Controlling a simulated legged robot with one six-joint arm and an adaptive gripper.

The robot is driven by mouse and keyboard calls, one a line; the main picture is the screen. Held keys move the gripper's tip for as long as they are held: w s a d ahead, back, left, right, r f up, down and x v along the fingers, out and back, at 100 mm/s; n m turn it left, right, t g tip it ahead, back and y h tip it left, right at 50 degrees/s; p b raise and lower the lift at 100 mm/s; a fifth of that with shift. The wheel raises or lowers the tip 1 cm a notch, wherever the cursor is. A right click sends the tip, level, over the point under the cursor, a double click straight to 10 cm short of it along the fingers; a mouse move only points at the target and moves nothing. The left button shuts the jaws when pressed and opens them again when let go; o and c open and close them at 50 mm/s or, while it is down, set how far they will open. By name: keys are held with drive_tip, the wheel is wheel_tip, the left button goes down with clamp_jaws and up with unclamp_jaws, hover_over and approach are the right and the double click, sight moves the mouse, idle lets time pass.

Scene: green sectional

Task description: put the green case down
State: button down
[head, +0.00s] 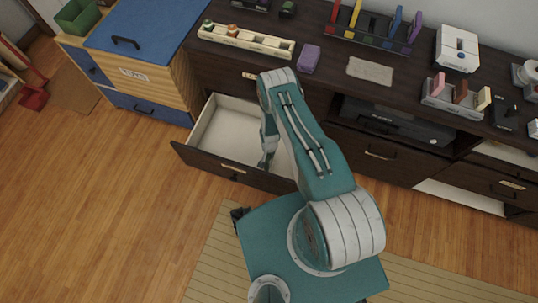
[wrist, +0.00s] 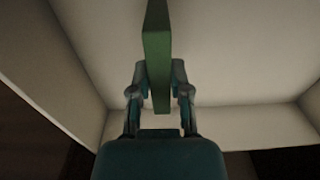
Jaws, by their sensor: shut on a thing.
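In the wrist view, the green case (wrist: 157,50) is a flat green slab seen edge-on, held upright between the two fingers of my gripper (wrist: 160,92). The fingers press on it from both sides. Pale drawer walls and a pale floor surround it; I cannot tell whether the case touches the floor. In the head view, my arm reaches down into the open drawer (head: 215,128), and my gripper (head: 266,160) is low in it, near the front panel. The case is not visible in the head view.
The drawer's left part looks empty. The dark cabinet top above holds a wooden rack (head: 246,40), a purple block (head: 309,58), a grey cloth (head: 370,71) and other items. A blue-lidded toy chest (head: 140,30) stands left.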

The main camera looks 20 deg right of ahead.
drive_tip(key=shift+f, duration=0.7)
drive_tip(key=c, duration=0.6)
unclamp_jaws()
drive_tip(key=shift+f, duration=0.1)
